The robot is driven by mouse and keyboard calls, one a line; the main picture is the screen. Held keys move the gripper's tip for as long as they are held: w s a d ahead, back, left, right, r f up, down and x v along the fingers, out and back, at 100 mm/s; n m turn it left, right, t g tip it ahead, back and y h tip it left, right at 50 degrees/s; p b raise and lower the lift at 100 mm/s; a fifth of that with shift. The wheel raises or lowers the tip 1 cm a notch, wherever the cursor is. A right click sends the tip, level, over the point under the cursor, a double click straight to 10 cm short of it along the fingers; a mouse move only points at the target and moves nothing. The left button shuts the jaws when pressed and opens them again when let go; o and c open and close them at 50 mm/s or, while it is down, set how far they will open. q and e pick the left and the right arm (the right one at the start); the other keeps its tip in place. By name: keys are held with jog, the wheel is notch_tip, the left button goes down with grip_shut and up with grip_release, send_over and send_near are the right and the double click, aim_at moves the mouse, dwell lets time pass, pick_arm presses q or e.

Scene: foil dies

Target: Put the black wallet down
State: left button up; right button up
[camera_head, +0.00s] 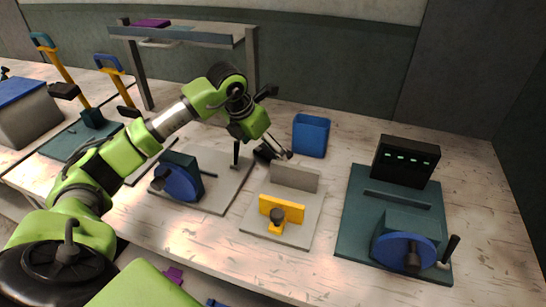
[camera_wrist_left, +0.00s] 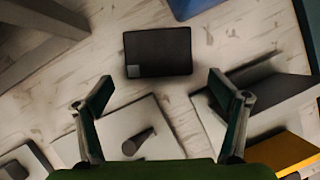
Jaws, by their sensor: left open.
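The black wallet (camera_wrist_left: 158,45) lies flat on the worn white table, with a small grey patch at one corner. In the head view it is a small dark shape (camera_head: 263,152), partly hidden by my left gripper. My left gripper (camera_head: 283,156) is over the table beside the wallet. In the left wrist view its two fingers (camera_wrist_left: 165,98) are spread wide with nothing between them, and the wallet lies beyond the fingertips, apart from them. My right gripper is not in view.
A blue bin (camera_head: 311,136) stands behind the wallet. A grey plate with a yellow clamp (camera_head: 282,209) is in front. A plate with a blue wheel (camera_head: 179,184) is left, and a green machine base (camera_head: 353,222) is right. A raised shelf (camera_head: 185,36) stands back left.

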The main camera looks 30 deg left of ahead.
pick_arm(q)
jog(key=shift+x, duration=1)
jog(key=shift+r, duration=0.15)
jog(key=c, duration=1.3)
